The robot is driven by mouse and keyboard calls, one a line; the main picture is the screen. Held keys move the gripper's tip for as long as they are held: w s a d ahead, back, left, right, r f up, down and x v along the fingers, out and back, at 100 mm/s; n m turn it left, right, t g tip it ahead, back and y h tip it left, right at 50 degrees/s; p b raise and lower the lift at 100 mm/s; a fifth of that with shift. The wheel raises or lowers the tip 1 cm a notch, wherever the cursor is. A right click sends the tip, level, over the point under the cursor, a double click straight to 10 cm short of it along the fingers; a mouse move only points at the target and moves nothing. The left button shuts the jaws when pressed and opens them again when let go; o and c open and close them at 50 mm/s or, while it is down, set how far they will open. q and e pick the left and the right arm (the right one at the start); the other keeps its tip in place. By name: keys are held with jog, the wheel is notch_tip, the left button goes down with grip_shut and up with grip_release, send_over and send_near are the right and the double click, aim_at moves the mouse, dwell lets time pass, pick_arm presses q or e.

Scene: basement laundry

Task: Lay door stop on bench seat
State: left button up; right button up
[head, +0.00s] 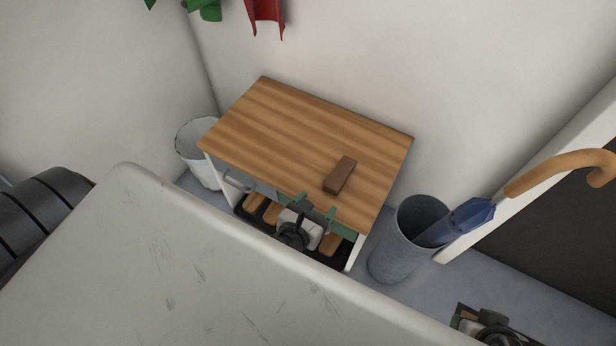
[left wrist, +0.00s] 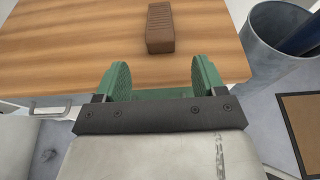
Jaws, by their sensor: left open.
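The door stop (head: 340,174) is a brown, ridged block lying on the wooden bench seat (head: 290,120), near its front right part. It also shows in the left wrist view (left wrist: 160,30), lying flat on the seat just beyond the fingertips. My left gripper (head: 317,206) is at the front edge of the bench, its green fingers apart and empty, pointing toward the door stop. In the left wrist view the fingers (left wrist: 160,78) are spread with nothing between them. My right gripper (head: 478,325) shows only partly at the bottom right; its fingers are unclear.
A grey metal bin (head: 390,252) holding a blue umbrella (head: 465,220) stands right of the bench. A white bin (head: 198,172) stands at its left. A black tray with tan items (head: 253,203) is under the seat. A large pale surface (head: 170,260) fills the foreground.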

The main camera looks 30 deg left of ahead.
pick_arm(q)
jog(key=s+a+r+n+g+y, duration=0.2)
jog(key=s+a+n, duration=0.15)
jog(key=n, duration=0.65)
jog(key=s+a+r+n+g+y, duration=0.2)
jog(key=a+r+n+g, duration=0.15)
jog(key=n, duration=0.65)
jog(key=s+d+r+n+g+h, duration=0.2)
jog(key=s+n+g, duration=0.3)
jog(key=n, duration=0.9)
jog(key=shift+s+h, duration=0.9)
jog(key=shift+s, duration=0.25)
jog(key=shift+r, duration=0.1)
